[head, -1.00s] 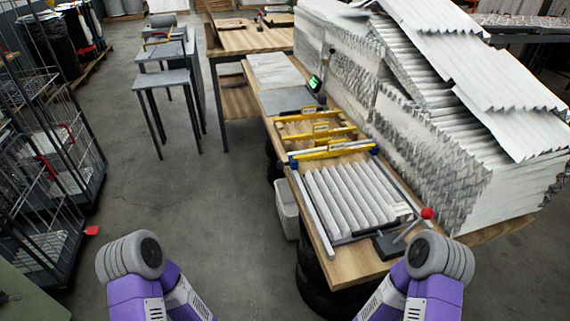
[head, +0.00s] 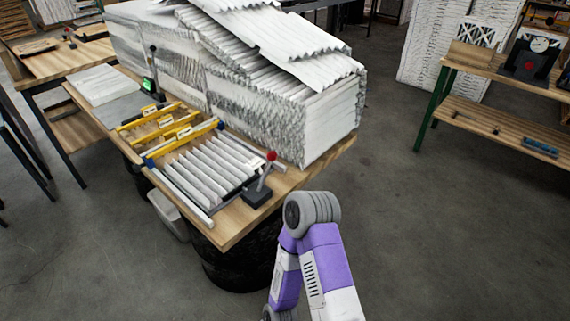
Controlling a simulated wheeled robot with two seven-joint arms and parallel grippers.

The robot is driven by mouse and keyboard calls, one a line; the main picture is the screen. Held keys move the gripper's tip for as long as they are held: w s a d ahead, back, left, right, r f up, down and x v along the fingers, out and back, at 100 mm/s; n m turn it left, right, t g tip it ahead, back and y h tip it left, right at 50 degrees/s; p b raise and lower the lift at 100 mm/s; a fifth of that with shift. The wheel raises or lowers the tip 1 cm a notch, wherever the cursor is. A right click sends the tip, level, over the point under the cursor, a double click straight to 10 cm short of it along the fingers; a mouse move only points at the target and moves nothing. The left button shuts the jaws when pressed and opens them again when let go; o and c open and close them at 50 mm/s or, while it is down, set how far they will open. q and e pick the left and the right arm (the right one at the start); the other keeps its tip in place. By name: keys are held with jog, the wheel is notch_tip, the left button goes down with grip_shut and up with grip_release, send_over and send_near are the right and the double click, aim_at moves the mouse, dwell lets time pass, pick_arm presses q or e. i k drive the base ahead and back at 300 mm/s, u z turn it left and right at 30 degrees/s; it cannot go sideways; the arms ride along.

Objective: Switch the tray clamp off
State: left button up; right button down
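The tray clamp is a black block (head: 257,196) at the front right corner of the tray, with a short lever topped by a red knob (head: 271,156). The lever stands up and leans slightly right. The tray, with a silver side rail (head: 184,192), holds a white pleated filter (head: 208,168). Neither gripper is in view. A purple and grey arm link of mine, apparently the right arm, stands at bottom middle, to the right of and nearer than the clamp, with a gap between them.
The wooden workbench (head: 232,220) carries yellow bars (head: 158,130), a small device with a green screen (head: 149,85) and a tall stack of pleated filters (head: 270,95). A wooden shelf bench (head: 490,115) stands at right. The floor between is clear.

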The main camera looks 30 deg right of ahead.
aim_at(272, 156)
jog(key=z, duration=1.5)
jog(key=i, duration=0.3)
jog(key=u, duration=0.5)
jog(key=k, duration=1.3)
jog(key=z, duration=0.8)
jog(key=i, duration=1.65)
jog(key=u, duration=0.65)
